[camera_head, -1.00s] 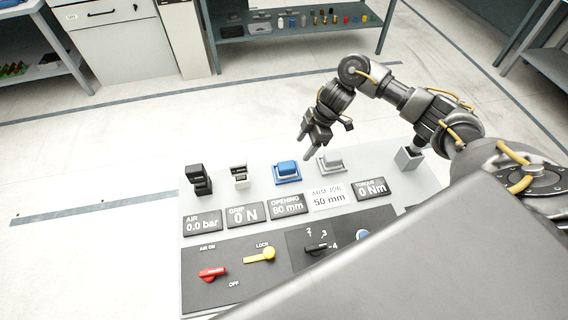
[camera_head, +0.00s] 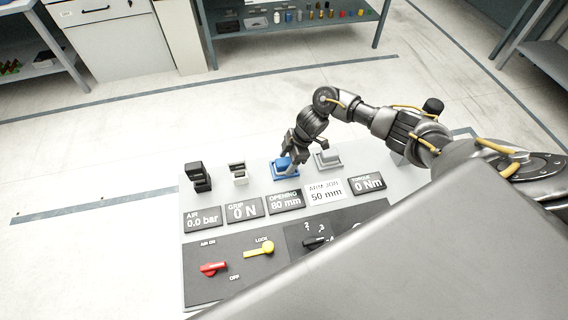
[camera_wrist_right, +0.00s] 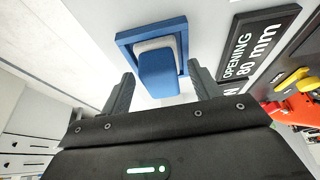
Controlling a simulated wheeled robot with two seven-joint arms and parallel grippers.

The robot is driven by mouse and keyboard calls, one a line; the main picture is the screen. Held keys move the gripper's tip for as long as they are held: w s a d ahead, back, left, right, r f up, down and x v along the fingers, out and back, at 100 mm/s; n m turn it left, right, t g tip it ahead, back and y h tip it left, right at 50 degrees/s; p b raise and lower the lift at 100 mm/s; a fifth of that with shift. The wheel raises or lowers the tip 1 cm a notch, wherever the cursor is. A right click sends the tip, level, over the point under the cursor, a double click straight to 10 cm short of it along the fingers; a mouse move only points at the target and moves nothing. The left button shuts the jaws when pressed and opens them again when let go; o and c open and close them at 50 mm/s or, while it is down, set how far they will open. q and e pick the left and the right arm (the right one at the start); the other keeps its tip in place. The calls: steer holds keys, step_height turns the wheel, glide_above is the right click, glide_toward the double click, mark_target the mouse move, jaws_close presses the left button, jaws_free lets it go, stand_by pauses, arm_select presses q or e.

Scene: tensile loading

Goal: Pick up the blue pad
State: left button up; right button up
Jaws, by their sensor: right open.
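The blue pad (camera_head: 283,164) sits in its blue-framed holder on the grey panel, above the "OPENING 80 mm" plate. In the right wrist view the blue pad (camera_wrist_right: 158,72) stands out from a white base within the blue frame. My right gripper (camera_head: 291,167) is at the pad, partly covering it in the head view. In the wrist view the right gripper's fingers (camera_wrist_right: 160,84) are open, one on each side of the pad, with gaps between them and the pad. My left gripper is not in view.
A black block (camera_head: 197,177) and a white-and-black block (camera_head: 238,173) stand to the left of the pad. A grey pad (camera_head: 328,157) stands close on its right. Label plates, a red lever (camera_head: 213,268) and a yellow lever (camera_head: 260,249) lie in front.

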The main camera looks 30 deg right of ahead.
steer(key=shift+a+f, duration=0.1)
steer(key=shift+f, duration=0.25)
steer(key=c, duration=0.9)
steer(key=shift+r, duration=0.15)
steer(key=shift+r+b, duration=0.3)
steer(key=shift+r, duration=0.3)
steer(key=s+d+r+b, duration=0.1)
steer(key=s+d+r, duration=0.2)
steer(key=s+r, duration=0.8)
steer(key=shift+s+d+r+b, duration=0.3)
steer(key=shift+s+d, duration=0.1)
steer(key=shift+s, duration=0.85)
